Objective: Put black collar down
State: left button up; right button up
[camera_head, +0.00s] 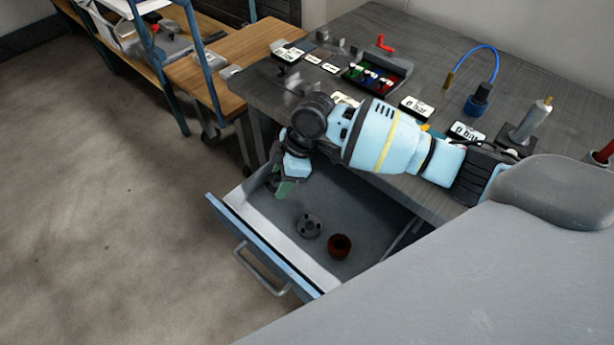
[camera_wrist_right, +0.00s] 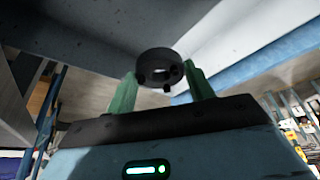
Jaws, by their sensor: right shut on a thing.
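The black collar (camera_wrist_right: 158,67) is a dark ring with small holes, between the green fingertips of my right gripper (camera_wrist_right: 160,88) in the right wrist view. My right gripper also shows in the head view (camera_head: 284,188), shut on the collar, at the far left end of the open drawer (camera_head: 245,222). In the head view the collar is mostly hidden by the gripper, and I cannot tell whether it touches the drawer floor. My left gripper is not in view.
A grey flange (camera_head: 309,225) with holes and a red-brown ring (camera_head: 340,246) lie in the drawer. The dark workbench (camera_head: 345,35) above holds a tray of coloured parts (camera_head: 378,75), several labels and a blue hose (camera_head: 470,52). The drawer's front has a handle (camera_head: 262,270).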

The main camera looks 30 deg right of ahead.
aim_at(279, 206)
notch_tip(279, 206, down, 8)
jog(key=shift+r+b, duration=0.2)
jog(key=shift+b, duration=0.2)
jog(key=shift+f, duration=0.3)
jog(key=shift+f, duration=0.1)
jog(key=o, duration=1.2)
jog(key=shift+r, duration=0.2)
jog(key=p+v, duration=0.1)
jog(key=v, duration=1)
jog(key=shift+r, duration=0.35)
jog(key=shift+s+d, duration=0.1)
jog(key=shift+s, duration=0.05)
